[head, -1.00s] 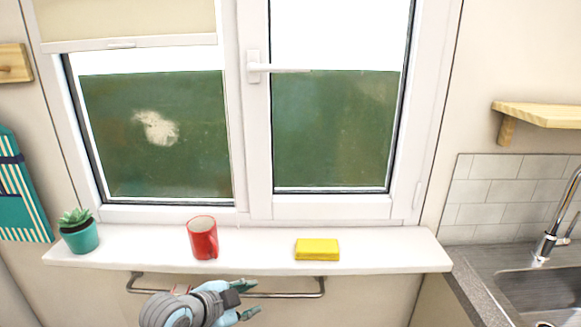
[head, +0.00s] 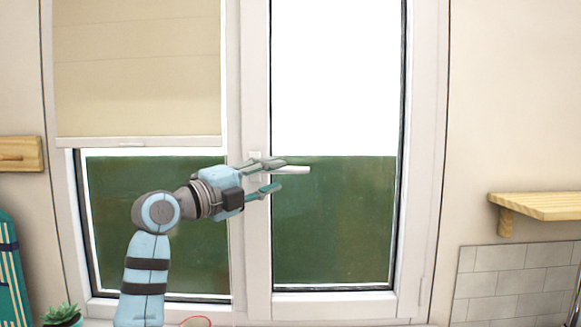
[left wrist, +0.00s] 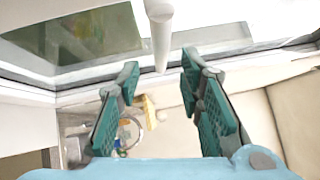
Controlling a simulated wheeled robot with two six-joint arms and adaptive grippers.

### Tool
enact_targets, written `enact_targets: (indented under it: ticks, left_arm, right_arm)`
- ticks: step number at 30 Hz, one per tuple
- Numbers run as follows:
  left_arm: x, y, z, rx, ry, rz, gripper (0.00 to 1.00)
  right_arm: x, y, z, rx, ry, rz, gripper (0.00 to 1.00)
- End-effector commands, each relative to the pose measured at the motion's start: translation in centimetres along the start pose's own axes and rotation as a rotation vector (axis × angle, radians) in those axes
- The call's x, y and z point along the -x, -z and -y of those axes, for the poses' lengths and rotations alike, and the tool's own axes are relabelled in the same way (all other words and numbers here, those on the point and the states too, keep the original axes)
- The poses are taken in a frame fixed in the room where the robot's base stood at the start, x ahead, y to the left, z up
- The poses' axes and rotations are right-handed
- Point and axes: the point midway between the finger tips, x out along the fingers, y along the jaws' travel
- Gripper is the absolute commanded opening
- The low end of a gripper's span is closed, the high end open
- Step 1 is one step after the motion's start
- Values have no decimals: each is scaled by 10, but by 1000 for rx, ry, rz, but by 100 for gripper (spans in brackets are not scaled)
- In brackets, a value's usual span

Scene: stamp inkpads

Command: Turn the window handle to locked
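The white window handle (head: 296,169) points sideways to the right from its plate on the middle window frame; my gripper partly hides it. In the left wrist view the handle (left wrist: 160,35) is a pale rod coming down from the top, its end near the gap between my fingers. My left gripper (head: 281,175) is at the handle, its fingers pointing right, one above the other. In the left wrist view the left gripper (left wrist: 157,70) is open, with a wide gap and nothing clamped. Contact with the handle cannot be told. My right gripper is not in view.
A beige blind (head: 138,70) covers the upper left pane. A wooden shelf (head: 540,206) is at the right, and a wooden rack (head: 20,154) at the left. A potted plant (head: 61,315) and a red mug's rim (head: 197,321) show at the bottom edge.

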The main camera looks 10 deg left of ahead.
Motion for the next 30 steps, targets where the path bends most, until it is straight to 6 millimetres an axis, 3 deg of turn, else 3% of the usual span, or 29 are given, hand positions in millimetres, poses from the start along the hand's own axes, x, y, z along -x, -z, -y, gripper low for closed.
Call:
enact_targets:
  ticks: [3, 7, 12, 18, 19, 25, 30]
  left_arm:
    - [-29, 1, 3, 4, -1, -3, 34]
    - [-50, 0, 2, 2, 0, 0, 34]
    - [-62, 0, 0, 0, -2, 1, 34]
    - [-62, 0, -1, 0, -2, 1, 34]
    - [-62, 0, -1, 0, -2, 1, 32]
    - [-62, 0, -1, 0, -1, 1, 0]
    - [-62, 0, 0, 0, -1, 2, 0]
  right_arm:
    - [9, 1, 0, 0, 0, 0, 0]
    - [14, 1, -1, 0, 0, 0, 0]
    - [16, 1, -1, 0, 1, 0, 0]
    - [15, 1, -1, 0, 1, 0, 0]
    - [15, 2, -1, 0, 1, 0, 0]
    - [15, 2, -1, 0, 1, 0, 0]
    - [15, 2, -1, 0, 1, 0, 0]
